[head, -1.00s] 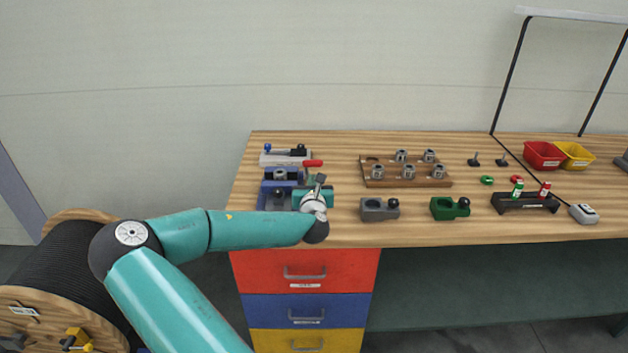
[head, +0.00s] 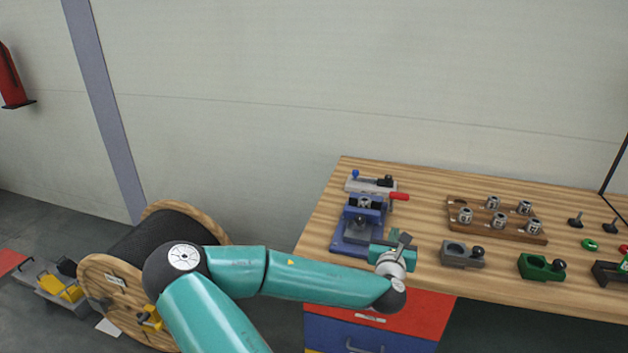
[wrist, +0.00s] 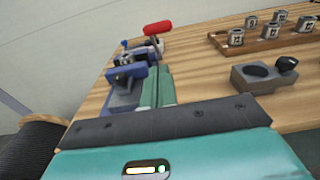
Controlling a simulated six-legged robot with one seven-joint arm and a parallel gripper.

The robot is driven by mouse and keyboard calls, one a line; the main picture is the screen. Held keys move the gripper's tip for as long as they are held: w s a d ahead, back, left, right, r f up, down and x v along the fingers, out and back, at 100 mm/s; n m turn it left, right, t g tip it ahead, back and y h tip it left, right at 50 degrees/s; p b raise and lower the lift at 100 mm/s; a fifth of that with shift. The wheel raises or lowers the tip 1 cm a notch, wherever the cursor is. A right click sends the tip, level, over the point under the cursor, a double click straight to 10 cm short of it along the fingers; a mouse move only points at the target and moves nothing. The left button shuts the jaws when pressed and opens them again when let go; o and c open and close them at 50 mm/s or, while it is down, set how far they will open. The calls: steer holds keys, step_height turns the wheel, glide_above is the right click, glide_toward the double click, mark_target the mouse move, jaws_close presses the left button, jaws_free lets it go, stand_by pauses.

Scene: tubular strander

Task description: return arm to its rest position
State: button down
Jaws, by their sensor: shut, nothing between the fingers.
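My teal arm reaches to the right across the head view. My gripper (head: 378,252) is at the front left corner of the wooden bench (head: 420,182), just in front of the blue vise fixture (head: 352,238). In the wrist view my gripper's fingers (wrist: 157,88) are close together, with nothing seen between them. They point toward the blue vise fixture (wrist: 122,92) and its red-handled lever (wrist: 158,28). Whether they touch the fixture cannot be told.
A grey block (head: 462,254) and a green block (head: 540,267) stand right of my gripper. A wooden rack (head: 490,228) holds several metal collets. Drawers (head: 420,312) lie under the bench. A cable reel (head: 150,250) stands on the floor at left.

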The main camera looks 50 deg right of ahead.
steer(key=w+a+f+m+g+y, duration=0.35)
steer(key=a+f+m, duration=0.35)
steer(key=f+m, duration=0.4)
steer(key=w+a+r+m+t+y, duration=0.1)
steer(key=w+a+m+y, duration=0.25)
steer(key=a, duration=0.35)
steer(key=w+a+r+m+y, duration=0.1)
steer(key=w+a+m+y, duration=0.25)
steer(key=a, duration=0.35)
steer(key=w+a+r+m+y, duration=0.1)
steer(key=a+r+m+y, duration=0.1)
steer(key=a+r, duration=0.45)
steer(key=w+a+r+m+y, duration=0.1)
steer(key=a+r+y, duration=0.15)
steer(key=a, duration=0.65)
steer(key=s+a+r+m, duration=0.2)
steer(key=s+a+r, duration=0.8)
steer(key=a, duration=0.3)
steer(key=shift+v, duration=0.8)
